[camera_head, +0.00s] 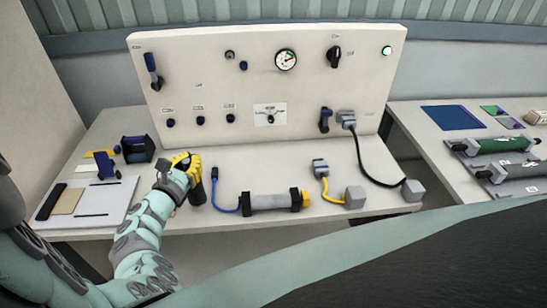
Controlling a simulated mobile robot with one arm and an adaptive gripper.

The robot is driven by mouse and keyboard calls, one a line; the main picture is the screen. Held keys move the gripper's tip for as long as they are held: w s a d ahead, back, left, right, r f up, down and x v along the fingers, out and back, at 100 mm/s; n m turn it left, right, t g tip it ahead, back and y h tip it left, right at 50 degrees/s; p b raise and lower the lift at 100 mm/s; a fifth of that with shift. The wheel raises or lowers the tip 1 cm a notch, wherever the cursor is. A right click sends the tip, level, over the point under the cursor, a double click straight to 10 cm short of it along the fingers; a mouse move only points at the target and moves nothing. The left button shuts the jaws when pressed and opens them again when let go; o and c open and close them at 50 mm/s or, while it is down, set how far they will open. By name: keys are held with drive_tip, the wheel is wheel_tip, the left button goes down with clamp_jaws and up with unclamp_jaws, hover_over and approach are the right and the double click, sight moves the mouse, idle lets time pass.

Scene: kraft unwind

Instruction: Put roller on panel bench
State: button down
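The panel bench (290,170) is a pale worktop with an upright panel (215,85) of knobs and a gauge behind it. My gripper (190,172), with yellow fingers, is low over the bench's left-middle part. A dark, rounded piece (197,194) shows just below the fingers, at or touching them. I cannot tell whether it is the roller or whether the fingers are closed on it. Two roller-like cylinders, one green (497,144) and one grey (522,170), lie on the right bench (425,125), apart from my gripper.
Grey connectors with yellow and black (372,165) cables are farther right. A pale board (120,192) and a dark blue holder (138,149) stand left. Bare worktop shows near the panel.

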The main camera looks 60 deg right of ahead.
drive_tip(key=shift+d+f+b, duration=0.25)
drive_tip(key=shift+f+b, duration=0.1)
drive_tip(key=shift+f, duration=0.55)
drive_tip(key=shift+d+f+b, duration=0.25)
drive_tip(key=shift+f+b, duration=0.1)
drive_tip(key=shift+f, duration=0.55)
drive_tip(key=shift+f, duration=0.1)
drive_tip(key=c, duration=1.1)
unclamp_jaws()
drive_tip(key=shift+c, duration=0.2)
drive_tip(key=shift+a, duration=0.1)
